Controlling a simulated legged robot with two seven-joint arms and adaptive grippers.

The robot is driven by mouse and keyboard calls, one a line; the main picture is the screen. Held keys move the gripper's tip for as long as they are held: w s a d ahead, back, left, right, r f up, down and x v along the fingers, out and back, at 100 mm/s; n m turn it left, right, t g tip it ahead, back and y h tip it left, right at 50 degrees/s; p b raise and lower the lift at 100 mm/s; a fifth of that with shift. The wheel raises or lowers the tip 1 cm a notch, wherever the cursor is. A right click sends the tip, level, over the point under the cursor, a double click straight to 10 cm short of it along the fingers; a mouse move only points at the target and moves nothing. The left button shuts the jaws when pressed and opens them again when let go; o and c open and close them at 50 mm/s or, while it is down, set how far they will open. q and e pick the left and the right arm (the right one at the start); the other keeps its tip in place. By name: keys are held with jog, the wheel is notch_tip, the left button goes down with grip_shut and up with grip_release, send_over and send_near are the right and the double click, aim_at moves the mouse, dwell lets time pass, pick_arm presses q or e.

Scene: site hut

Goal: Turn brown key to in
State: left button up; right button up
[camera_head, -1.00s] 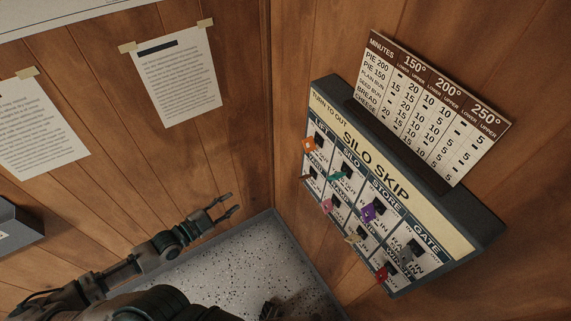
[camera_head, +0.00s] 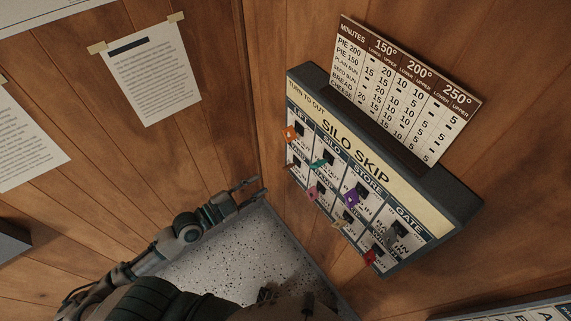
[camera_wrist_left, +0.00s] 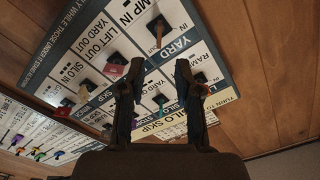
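The key panel (camera_head: 440,205), headed SILO SKIP, is on the right wooden wall in the head view. The small brown key (camera_head: 291,164) is in the lower row at its left end, below the orange key (camera_head: 290,133). In the left wrist view the brown key (camera_wrist_left: 158,30) sticks out of its black lock at the top, beyond my fingertips. My left gripper (camera_head: 258,188) is open and empty, left of the panel and apart from the brown key. Its two spread fingers also show in the left wrist view (camera_wrist_left: 154,78). At the bottom of the head view, dark parts may be my right gripper (camera_head: 287,300); its state is unclear.
Teal (camera_head: 322,161), purple (camera_head: 352,196), pink (camera_head: 314,190) and red (camera_head: 370,257) keys stick out close by. A baking-times board (camera_head: 405,85) is above the panel. A speckled surface (camera_head: 225,262) lies below. Another panel (camera_head: 540,312) shows at bottom right.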

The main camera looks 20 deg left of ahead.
aim_at(284, 168)
pick_arm(q)
jog(key=x, duration=0.1)
jog(key=p+x, duration=0.1)
jog(key=x, duration=0.2)
jog(key=shift+s+d+r, duration=0.1)
jog(key=shift+d+r, duration=0.3)
jog(key=x, duration=0.2)
jog(key=p+x, duration=0.1)
jog(key=x, duration=0.1)
jog(key=p+x, duration=0.1)
jog(key=x, duration=0.1)
jog(key=shift+a+f, duration=0.25)
jog(key=shift+f, duration=0.05)
jog(key=shift+w+f, duration=0.15)
jog(key=shift+w, duration=0.55)
jog(key=shift+d, duration=0.65)
jog(key=c, duration=0.6)
grip_shut()
pick_arm(e)
jog(key=s+r, duration=0.1)
jog(key=s+d+r, duration=0.1)
jog(key=r, duration=0.1)
pick_arm(q)
jog(key=shift+a, duration=0.1)
